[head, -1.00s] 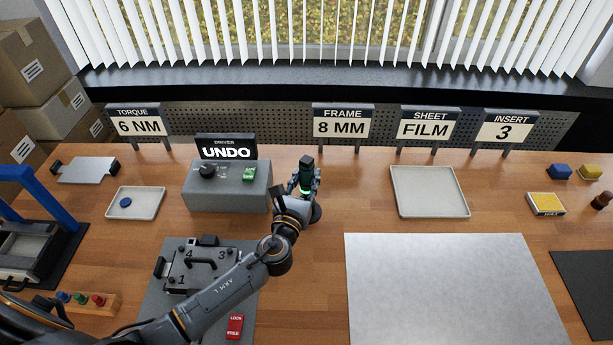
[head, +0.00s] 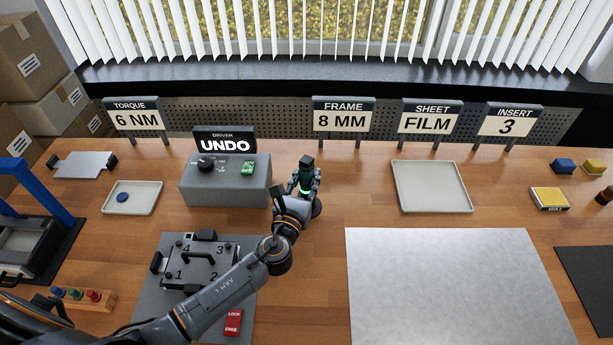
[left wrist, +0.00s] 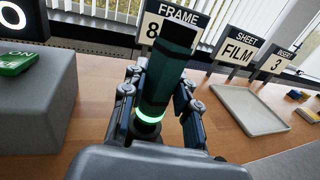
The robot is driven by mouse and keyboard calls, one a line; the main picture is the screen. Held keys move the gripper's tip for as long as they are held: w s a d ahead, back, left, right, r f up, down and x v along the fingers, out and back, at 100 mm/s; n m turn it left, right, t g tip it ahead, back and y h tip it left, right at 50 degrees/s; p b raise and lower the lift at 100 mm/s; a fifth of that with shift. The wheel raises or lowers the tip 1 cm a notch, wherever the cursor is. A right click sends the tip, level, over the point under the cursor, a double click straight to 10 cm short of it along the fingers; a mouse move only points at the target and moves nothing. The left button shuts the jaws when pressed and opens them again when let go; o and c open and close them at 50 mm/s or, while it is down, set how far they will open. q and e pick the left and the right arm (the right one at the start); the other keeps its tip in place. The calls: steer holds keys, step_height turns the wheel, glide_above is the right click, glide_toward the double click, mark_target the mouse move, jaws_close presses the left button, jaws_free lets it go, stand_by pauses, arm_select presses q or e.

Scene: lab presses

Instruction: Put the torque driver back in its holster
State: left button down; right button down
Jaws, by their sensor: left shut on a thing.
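The torque driver (head: 306,170) is a dark green, upright tool with a lit green ring low on its body. It stands just right of the grey driver box (head: 226,187) whose sign reads UNDO. My left gripper (head: 305,188) is shut on the driver. In the left wrist view the driver (left wrist: 168,72) leans slightly to the right between the blue-grey fingers of my left gripper (left wrist: 160,108). I cannot make out the holster. My right gripper is not in view.
A small tray with a blue disc (head: 122,197) lies left of the box. A clamp fixture (head: 200,262) sits in front of it, partly under my left arm. An empty tray (head: 431,208) and a large grey mat (head: 450,285) lie to the right. Bare wood surrounds the driver.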

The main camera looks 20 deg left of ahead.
arm_select(q)
steer(key=shift+f, duration=0.2)
steer(key=c, duration=1)
jaws_free()
steer(key=shift+o, duration=0.3)
steer(key=shift+s+f, duration=0.1)
steer(key=s, duration=1.2)
steer(key=shift+d+r, duration=0.15)
steer(key=shift+r, duration=0.05)
steer(key=shift+f, duration=0.1)
